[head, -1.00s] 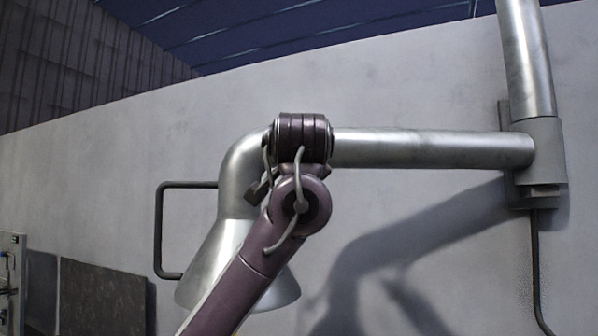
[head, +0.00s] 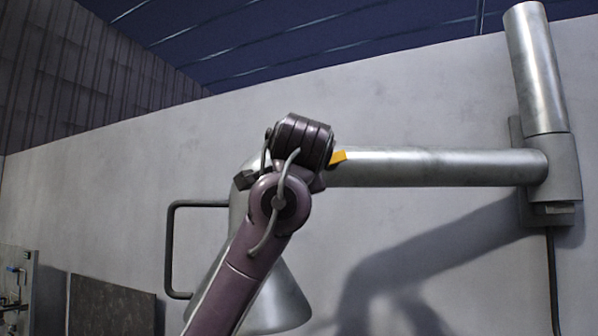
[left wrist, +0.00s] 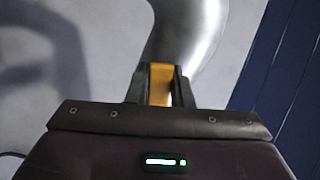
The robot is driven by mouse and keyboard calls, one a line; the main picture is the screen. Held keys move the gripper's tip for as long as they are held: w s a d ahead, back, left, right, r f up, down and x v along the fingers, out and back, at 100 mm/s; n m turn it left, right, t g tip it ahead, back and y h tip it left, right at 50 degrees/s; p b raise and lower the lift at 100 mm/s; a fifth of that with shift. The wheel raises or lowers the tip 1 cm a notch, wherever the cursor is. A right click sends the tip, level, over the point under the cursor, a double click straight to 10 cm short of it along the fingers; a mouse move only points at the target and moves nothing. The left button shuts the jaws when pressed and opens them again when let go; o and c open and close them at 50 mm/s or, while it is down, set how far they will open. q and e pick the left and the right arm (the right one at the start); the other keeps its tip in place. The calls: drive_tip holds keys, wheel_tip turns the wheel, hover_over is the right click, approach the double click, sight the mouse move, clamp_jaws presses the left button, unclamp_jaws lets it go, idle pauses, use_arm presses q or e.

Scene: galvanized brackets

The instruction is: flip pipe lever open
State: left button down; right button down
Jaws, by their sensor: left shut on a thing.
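The grey metal pipe (head: 440,167) runs level along the wall, with an elbow at its left end. A yellow-orange lever (head: 339,157) shows beside my wrist, against the pipe; most of it is hidden behind my arm. In the left wrist view, the lever (left wrist: 160,90) stands between the two dark fingers of my left gripper (left wrist: 160,76), which is shut on it. The curved pipe (left wrist: 190,35) shows just beyond the fingers. In the head view my left gripper's fingers are hidden behind the wrist. My right gripper is out of view.
A cone-shaped metal hood (head: 278,300) hangs below the elbow. A dark bent bar (head: 169,250) stands out left of it. A bracket (head: 553,170) with an upright pipe (head: 535,70) is at the right. The wall (head: 430,100) above the pipe is clear.

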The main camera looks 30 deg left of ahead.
use_arm(q)
drive_tip(key=c, duration=1.3)
unclamp_jaws()
drive_tip(key=b+v, duration=0.3)
drive_tip(key=v, duration=0.4)
drive_tip(key=shift+s+d+b, duration=0.25)
drive_tip(key=shift+b, duration=0.15)
